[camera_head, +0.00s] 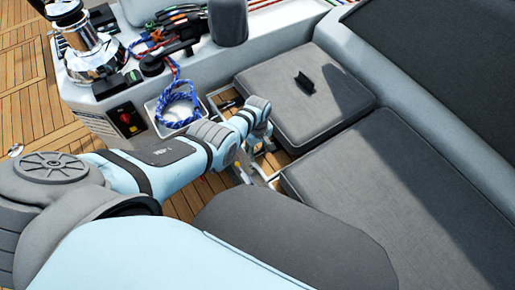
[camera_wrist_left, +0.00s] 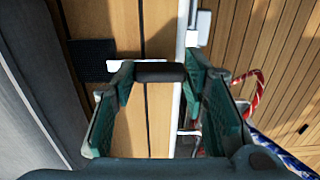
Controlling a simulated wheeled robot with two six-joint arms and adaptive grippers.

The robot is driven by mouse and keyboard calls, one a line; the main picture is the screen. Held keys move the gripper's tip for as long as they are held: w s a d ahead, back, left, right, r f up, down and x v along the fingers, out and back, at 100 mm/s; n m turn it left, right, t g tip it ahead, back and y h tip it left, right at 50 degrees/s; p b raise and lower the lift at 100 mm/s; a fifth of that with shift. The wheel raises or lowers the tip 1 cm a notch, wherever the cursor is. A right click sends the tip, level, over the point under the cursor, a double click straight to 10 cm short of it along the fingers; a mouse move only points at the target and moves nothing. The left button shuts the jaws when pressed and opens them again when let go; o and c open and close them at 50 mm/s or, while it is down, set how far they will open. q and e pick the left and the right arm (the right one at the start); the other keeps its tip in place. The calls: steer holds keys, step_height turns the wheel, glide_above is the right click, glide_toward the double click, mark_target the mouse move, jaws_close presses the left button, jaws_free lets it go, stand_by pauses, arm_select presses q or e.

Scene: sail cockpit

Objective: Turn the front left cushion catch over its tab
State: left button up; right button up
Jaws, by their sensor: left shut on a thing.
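My left gripper (camera_head: 248,160) reaches down from its arm into the gap beside the grey seat cushions, and its fingertips are partly hidden in the head view. In the left wrist view the green fingers of this gripper (camera_wrist_left: 160,76) are shut on a short dark bar (camera_wrist_left: 160,72), which I take to be the catch. The bar lies across between the two fingertips, over wood planks. A black flat piece (camera_wrist_left: 90,52) and a white piece lie just behind and left of it; I cannot tell which is the tab. My right gripper is not in view.
A square grey cushion (camera_head: 292,105) with a black handle (camera_head: 305,82) lies beyond the gripper. A long grey cushion (camera_head: 385,185) lies to the right. Red and blue ropes run close by in the wrist view.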

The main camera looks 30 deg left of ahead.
mark_target(257, 150)
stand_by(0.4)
arm_select(q)
steer(key=o, duration=1.2)
steer(key=shift+c, duration=0.2)
steer(key=shift+w+r, duration=0.15)
steer(key=shift+r, duration=0.25)
step_height(257, 150, up, 11)
